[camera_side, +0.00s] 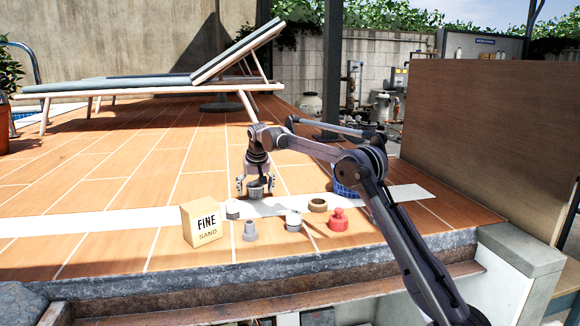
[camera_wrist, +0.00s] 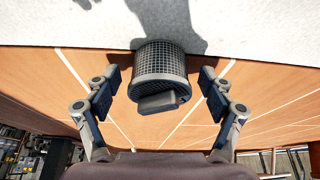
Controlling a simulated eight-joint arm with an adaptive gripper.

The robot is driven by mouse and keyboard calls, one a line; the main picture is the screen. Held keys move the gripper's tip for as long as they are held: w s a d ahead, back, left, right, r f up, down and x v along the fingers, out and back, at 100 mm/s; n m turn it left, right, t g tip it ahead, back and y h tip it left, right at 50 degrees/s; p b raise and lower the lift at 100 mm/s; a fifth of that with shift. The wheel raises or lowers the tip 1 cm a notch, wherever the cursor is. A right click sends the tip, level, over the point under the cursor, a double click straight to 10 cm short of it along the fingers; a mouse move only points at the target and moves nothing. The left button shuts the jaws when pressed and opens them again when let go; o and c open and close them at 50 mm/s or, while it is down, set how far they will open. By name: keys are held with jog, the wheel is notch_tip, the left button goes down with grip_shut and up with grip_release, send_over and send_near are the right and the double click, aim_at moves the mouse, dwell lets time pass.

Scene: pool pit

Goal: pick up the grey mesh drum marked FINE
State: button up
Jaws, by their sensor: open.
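The grey mesh drum (camera_wrist: 162,62) fills the centre of the wrist view, with a dark grid side, grey rims and a block-like dark piece at its near end. No FINE marking can be read on it. In the side view the drum (camera_side: 255,193) is small and sits near the white strip. My gripper (camera_side: 255,184) is right over the drum, pointing down. In the wrist view my gripper (camera_wrist: 161,88) is open, with one finger on each side of the drum and a visible gap to both.
A box (camera_side: 202,223) lettered FINE SAND stands front left. A white cap (camera_side: 232,209), grey fitting (camera_side: 250,232), white-and-grey cylinder (camera_side: 294,220), brown ring (camera_side: 317,205) and red knobbed piece (camera_side: 338,221) lie nearby. A blue basket (camera_side: 346,187) is partly hidden behind my arm.

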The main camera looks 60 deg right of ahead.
jog(key=c, duration=1.3)
jog(key=shift+o, duration=0.2)
jog(key=shift+r, duration=0.15)
